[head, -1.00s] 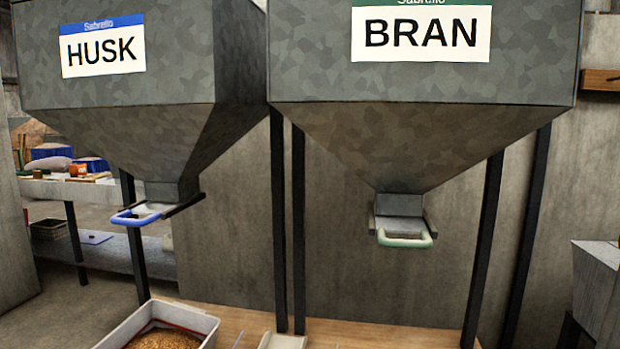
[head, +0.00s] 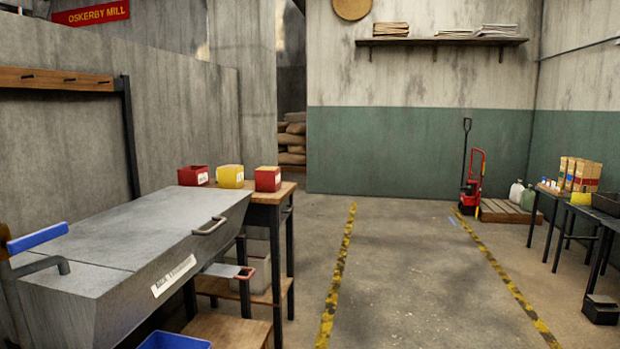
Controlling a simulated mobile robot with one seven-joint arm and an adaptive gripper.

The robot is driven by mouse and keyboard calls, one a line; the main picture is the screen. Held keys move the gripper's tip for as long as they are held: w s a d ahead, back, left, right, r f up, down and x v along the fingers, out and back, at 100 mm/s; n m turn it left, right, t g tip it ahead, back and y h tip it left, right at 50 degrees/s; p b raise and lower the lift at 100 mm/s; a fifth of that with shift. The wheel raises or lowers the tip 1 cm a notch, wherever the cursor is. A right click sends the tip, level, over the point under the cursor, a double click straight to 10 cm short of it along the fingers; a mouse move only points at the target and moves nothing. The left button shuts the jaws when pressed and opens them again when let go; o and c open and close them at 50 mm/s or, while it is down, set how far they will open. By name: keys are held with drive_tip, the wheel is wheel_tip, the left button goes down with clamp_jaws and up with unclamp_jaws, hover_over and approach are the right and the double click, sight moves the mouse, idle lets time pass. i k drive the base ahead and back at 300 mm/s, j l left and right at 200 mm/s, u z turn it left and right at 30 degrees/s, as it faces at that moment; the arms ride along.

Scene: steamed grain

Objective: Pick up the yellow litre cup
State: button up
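A yellow, box-shaped cup (head: 230,177) with a white label stands upright on the far wooden bench (head: 285,190), left of the middle of the head view. One red cup (head: 193,176) stands to its left and another red cup (head: 267,179) to its right. All three have pale labels too small to read. My gripper is not in view.
A long grey metal machine with a lid (head: 130,240) stands in front of the bench. A blue bin (head: 173,341) shows below it. Open floor (head: 400,270) lies to the right, between yellow-black lines. A red pallet truck (head: 474,185) and a table of goods stand further right.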

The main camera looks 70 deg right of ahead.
sight(230, 176)
drive_tip(key=z, duration=1.5)
drive_tip(key=u, duration=3.05)
drive_tip(key=l+z, duration=0.1)
drive_tip(key=z, duration=3.1)
